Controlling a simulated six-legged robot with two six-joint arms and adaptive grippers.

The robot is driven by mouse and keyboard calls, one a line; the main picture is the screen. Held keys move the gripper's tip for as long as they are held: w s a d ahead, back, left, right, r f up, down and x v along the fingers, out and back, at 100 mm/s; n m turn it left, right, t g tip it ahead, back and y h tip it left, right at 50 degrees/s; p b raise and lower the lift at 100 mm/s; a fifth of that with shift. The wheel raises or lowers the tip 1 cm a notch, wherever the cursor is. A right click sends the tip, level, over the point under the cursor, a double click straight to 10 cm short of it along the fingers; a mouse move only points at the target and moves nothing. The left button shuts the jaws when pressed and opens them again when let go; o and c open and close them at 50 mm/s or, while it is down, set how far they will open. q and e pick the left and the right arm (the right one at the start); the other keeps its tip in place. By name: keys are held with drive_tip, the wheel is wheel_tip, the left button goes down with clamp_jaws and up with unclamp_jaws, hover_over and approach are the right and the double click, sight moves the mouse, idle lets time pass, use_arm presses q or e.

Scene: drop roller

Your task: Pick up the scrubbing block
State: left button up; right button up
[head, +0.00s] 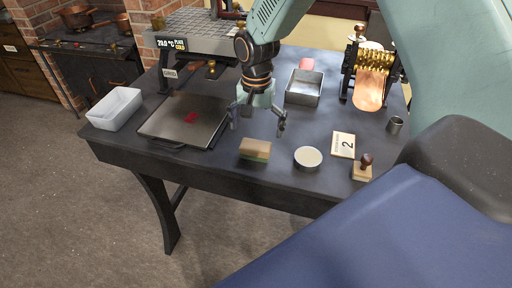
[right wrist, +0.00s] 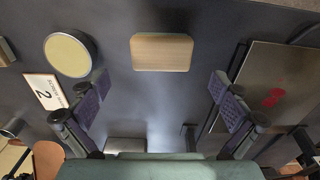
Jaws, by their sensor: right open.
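The scrubbing block (head: 255,149), with a tan wooden top and a green lower layer, lies flat near the front edge of the dark table. My right gripper (head: 257,121) is open and empty above the table, a little behind the block. In the right wrist view, the block (right wrist: 161,52) shows its wooden top beyond and between the spread fingers of my right gripper (right wrist: 160,86), apart from both. My left gripper is not in view.
A round cream-topped tin (head: 308,157), a card marked 2 (head: 343,145) and a wooden stamp (head: 363,168) stand right of the block. A metal plate with a red patch (head: 185,121) and a white tub (head: 115,108) lie left. A metal tray (head: 304,88) and a brass roller (head: 371,75) stand behind.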

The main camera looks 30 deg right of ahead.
sight(255, 145)
drive_tip(key=f, duration=0.5)
drive_tip(key=shift+w+a+f+b, duration=0.1)
drive_tip(key=shift+a+f+b, duration=0.25)
drive_tip(key=shift+a+b, duration=0.05)
drive_tip(key=shift+d+f, duration=0.1)
drive_tip(key=shift+f, duration=0.25)
drive_tip(key=shift+d, duration=0.3)
drive_tip(key=shift+a, duration=0.15)
drive_tip(key=shift+c, duration=0.5)
drive_tip(key=shift+a, duration=0.15)
drive_tip(key=c, duration=0.3)
drive_tip(key=shift+d, duration=0.25)
drive_tip(key=c, duration=0.5)
drive_tip(key=shift+a, duration=0.1)
drive_tip(key=shift+c, duration=1.2)
